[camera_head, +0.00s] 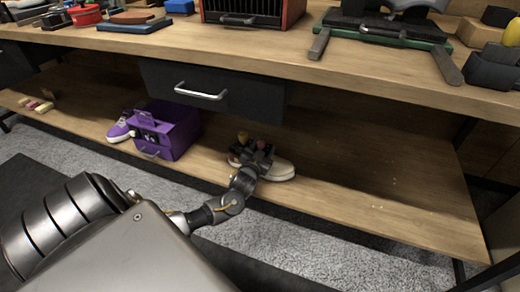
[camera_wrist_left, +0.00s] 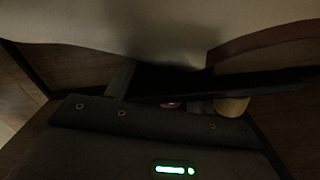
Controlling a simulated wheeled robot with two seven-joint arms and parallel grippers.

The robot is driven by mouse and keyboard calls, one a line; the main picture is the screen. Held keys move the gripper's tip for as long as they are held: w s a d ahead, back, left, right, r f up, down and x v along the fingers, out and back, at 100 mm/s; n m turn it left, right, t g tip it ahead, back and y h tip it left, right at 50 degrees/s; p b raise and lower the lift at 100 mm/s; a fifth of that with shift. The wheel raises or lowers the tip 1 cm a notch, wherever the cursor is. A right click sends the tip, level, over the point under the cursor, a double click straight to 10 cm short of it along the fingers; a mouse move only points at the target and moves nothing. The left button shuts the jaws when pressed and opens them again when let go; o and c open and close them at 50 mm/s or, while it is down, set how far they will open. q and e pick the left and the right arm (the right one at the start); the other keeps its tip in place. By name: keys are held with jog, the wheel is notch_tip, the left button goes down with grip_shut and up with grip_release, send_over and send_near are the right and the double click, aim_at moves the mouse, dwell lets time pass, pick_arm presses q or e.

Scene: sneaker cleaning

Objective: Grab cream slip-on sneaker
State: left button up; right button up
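The cream slip-on sneaker (camera_head: 280,171) lies on the lower wooden shelf, right of the purple box. My left gripper (camera_head: 257,153) is at the sneaker's left part and covers much of it; the sneaker's right end shows clear. In the dark left wrist view, a large pale surface (camera_wrist_left: 110,28), apparently the sneaker, fills the top, close to the gripper. Dark finger-like shapes (camera_wrist_left: 165,84) lie just below it. I cannot tell whether the fingers are open or closed on the sneaker. My right gripper is not in view.
A purple box (camera_head: 182,128) and a purple sneaker (camera_head: 119,131) stand to the left on the shelf. Small yellow (camera_head: 243,136) and pink items sit just behind my gripper. A drawer (camera_head: 245,95) hangs above. The shelf's right part (camera_head: 400,195) is largely clear.

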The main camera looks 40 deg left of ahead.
pick_arm(q)
jog(key=shift+r, duration=0.1)
grip_shut()
jog(key=shift+r, duration=0.1)
